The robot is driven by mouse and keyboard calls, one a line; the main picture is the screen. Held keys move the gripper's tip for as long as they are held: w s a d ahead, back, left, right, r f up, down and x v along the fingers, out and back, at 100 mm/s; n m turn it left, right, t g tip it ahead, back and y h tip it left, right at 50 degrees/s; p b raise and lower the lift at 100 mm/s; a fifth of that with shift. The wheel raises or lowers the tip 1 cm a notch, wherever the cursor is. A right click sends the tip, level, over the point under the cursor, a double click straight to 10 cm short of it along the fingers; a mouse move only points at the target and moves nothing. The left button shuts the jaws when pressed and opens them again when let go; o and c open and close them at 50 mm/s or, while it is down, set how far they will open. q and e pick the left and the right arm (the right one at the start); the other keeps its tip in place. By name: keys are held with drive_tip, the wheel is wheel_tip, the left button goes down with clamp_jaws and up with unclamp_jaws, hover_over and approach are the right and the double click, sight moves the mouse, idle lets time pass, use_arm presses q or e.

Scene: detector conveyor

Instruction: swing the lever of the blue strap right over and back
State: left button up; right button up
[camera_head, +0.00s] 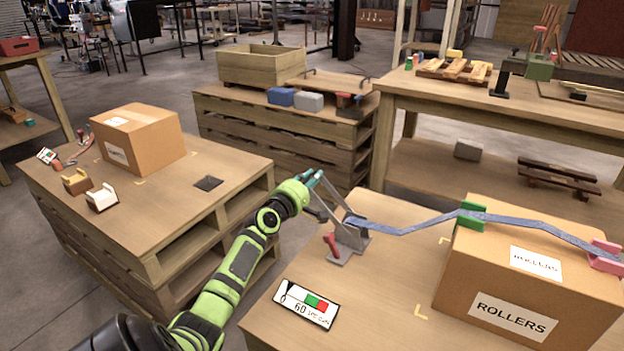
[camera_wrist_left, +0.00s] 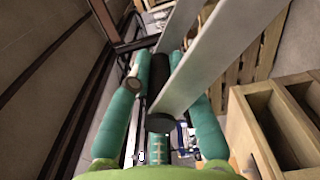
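The blue strap (camera_head: 400,231) runs from a grey ratchet (camera_head: 348,240) on the near pallet table, over a green corner piece (camera_head: 470,215) and a pink one (camera_head: 606,256) on a carton. The lever (camera_head: 332,203) is two grey plates tilted up and left from the ratchet. A red tab (camera_head: 332,245) stands beside the ratchet. My left gripper (camera_head: 315,180) is at the lever's upper end. In the left wrist view the lever's black crossbar (camera_wrist_left: 158,85) lies between my teal fingers, which stand apart with a gap visible on the right. The right gripper is out of view.
The ROLLERS carton (camera_head: 510,312) fills the near table's right side. A gauge card (camera_head: 307,304) lies at its front. Another pallet table (camera_head: 160,215) on the left holds a second carton (camera_head: 138,140). A wooden box (camera_head: 262,66) stands behind. The floor gap between the pallets is clear.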

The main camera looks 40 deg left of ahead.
use_arm(q)
drive_tip(key=o, duration=0.4)
drive_tip(key=shift+a+r, duration=0.15)
drive_tip(key=shift+r, duration=0.1)
drive_tip(key=shift+w+f, duration=0.1)
drive_tip(key=shift+f, duration=0.15)
drive_tip(key=shift+s+d, duration=0.2)
drive_tip(key=shift+s, duration=0.1)
drive_tip(key=v, duration=1.1)
drive_tip(key=shift+s, duration=0.2)
